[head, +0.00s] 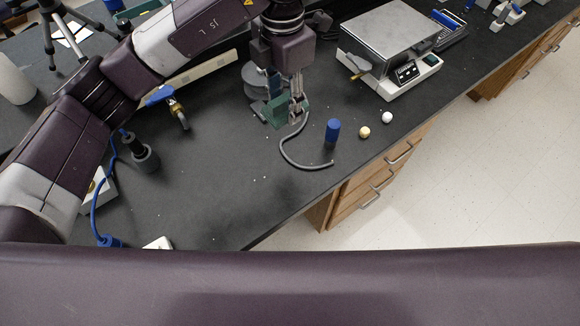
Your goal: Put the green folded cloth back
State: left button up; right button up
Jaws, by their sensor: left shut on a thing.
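My left gripper (297,114) points down over the dark bench in the middle of the head view. It is shut on the green folded cloth (275,109), which shows at the left side of its fingers. Part of the cloth is hidden behind the fingers, and I cannot tell whether it touches the bench top. My right gripper is not in view.
A grey hose (289,157) curves on the bench just below the gripper. A blue cylinder (332,131), a cream ball (364,132) and a white ball (387,118) stand to the right, near the bench edge. A hotplate-like device (388,45) is beyond them. The bench front-left of the hose is mostly clear.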

pick_arm(q)
jog(key=shift+s+d+r, duration=0.2)
jog(key=shift+s+d, duration=0.2)
jog(key=shift+s+d+f, duration=0.1)
jog(key=shift+s+f, duration=0.05)
jog(key=shift+f, duration=0.15)
jog(key=p, duration=0.2)
send_over(290, 163)
notch_tip(290, 163, down, 15)
jog(key=shift+r, duration=0.1)
notch_tip(290, 163, down, 4)
jog(key=shift+f+p, duration=0.1)
jog(key=shift+p, duration=0.35)
jog(key=shift+f, duration=0.2)
jog(key=o, duration=1.1)
jog(key=shift+o, duration=0.2)
